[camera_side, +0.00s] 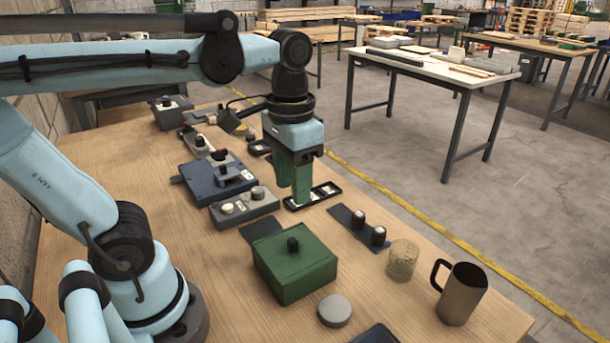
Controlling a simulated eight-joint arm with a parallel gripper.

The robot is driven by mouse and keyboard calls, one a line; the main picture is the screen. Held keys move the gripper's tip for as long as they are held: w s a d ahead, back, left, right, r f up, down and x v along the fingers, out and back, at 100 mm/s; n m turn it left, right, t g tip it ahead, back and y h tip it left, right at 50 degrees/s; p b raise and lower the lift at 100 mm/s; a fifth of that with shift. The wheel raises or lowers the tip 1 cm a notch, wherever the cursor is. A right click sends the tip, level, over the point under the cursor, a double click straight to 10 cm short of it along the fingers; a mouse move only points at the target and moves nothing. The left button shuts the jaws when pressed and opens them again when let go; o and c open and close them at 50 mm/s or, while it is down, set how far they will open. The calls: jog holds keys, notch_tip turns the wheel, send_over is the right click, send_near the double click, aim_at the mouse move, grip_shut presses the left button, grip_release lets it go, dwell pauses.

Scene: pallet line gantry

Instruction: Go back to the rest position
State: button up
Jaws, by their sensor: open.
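My gripper (301,183) points straight down over the middle of the wooden table, near its far right edge. Its green fingers are open. Their tips are at or just above a small black-rimmed tray (324,192) with pale pieces in it; I cannot tell whether they touch it. The fingers hide part of the tray's left end. I see nothing held between the fingers.
A green box (294,268) with a black knob stands in front of my gripper. Nearby are a grey block with knobs (243,208), a dark blue box (217,180), a dark strip with two knobs (347,219), a cork cylinder (402,261), a metal mug (462,294) and a grey disc (334,310).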

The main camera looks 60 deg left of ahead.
jog(key=w+a+f+t, duration=0.1)
jog(key=w+f+t, duration=0.2)
jog(key=f+t, duration=0.2)
jog(key=shift+w+t, duration=0.25)
jog(key=shift+t, duration=0.85)
jog(key=shift+o, duration=0.4)
